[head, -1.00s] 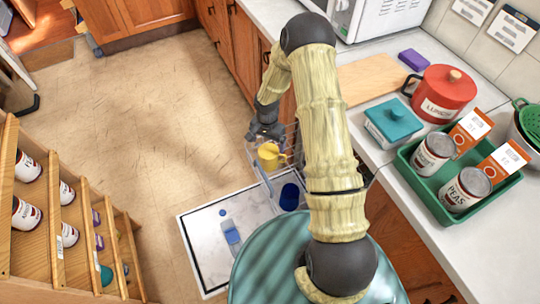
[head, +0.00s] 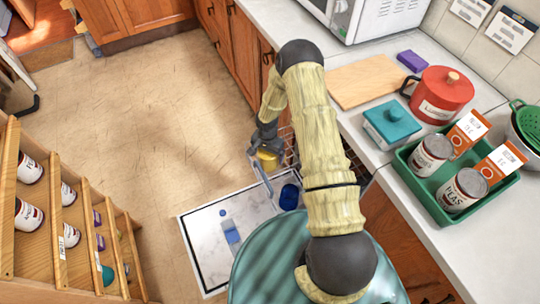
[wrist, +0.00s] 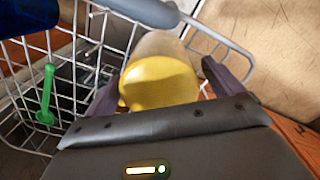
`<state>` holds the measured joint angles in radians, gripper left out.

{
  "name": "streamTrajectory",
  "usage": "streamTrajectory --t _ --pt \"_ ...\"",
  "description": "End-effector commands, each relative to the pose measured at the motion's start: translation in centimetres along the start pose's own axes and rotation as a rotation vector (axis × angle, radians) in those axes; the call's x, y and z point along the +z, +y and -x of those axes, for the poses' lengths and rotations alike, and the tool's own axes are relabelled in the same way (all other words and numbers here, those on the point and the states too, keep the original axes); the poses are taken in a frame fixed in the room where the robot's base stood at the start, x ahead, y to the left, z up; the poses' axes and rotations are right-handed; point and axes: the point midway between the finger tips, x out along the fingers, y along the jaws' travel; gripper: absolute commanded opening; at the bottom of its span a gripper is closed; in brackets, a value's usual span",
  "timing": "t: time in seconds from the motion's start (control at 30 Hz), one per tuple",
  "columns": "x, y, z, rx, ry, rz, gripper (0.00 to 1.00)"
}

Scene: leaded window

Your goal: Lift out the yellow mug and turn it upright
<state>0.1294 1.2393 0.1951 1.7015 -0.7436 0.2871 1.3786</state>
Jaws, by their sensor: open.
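The yellow mug (head: 268,161) sits in the wire dishwasher rack, low in front of the counter. In the wrist view the yellow mug (wrist: 158,82) shows its rounded end toward me, with its handle not visible. My gripper (head: 268,143) is over the mug. In the wrist view my gripper (wrist: 165,90) is open, with one dark finger on each side of the mug. I cannot tell whether either finger touches it.
A dark blue cup (head: 289,196) stands in the rack (wrist: 228,45). A green utensil (wrist: 46,95) is in the rack at left. The open dishwasher door (head: 205,245) carries a blue bottle (head: 231,232). A green tray (head: 405,165) of cans is on the counter.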

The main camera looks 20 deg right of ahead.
Motion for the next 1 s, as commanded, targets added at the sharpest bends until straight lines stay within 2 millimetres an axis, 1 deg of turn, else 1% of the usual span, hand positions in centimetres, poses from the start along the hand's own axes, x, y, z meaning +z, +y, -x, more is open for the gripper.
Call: streamTrajectory --t 0.03,0.1,0.2,0.73,0.77,0.8,0.87,1.0 --pt "0.1 0.0 -0.7 0.001 -0.002 0.0 0.92" --pt "0.0 0.0 -1.5 -0.001 -0.001 0.0 0.92" --pt "0.0 0.0 -2.1 -0.001 0.0 -0.001 0.92" --pt "0.0 0.0 -2.1 -0.001 0.001 0.0 0.92" --pt "0.0 0.0 -2.1 -0.001 0.001 0.0 0.88" --pt "0.0 0.0 -2.1 -0.001 0.001 0.0 0.8" --pt "0.0 0.0 -2.1 -0.001 0.001 0.0 0.69" --pt "0.0 0.0 -2.1 -0.001 0.001 0.0 0.41"
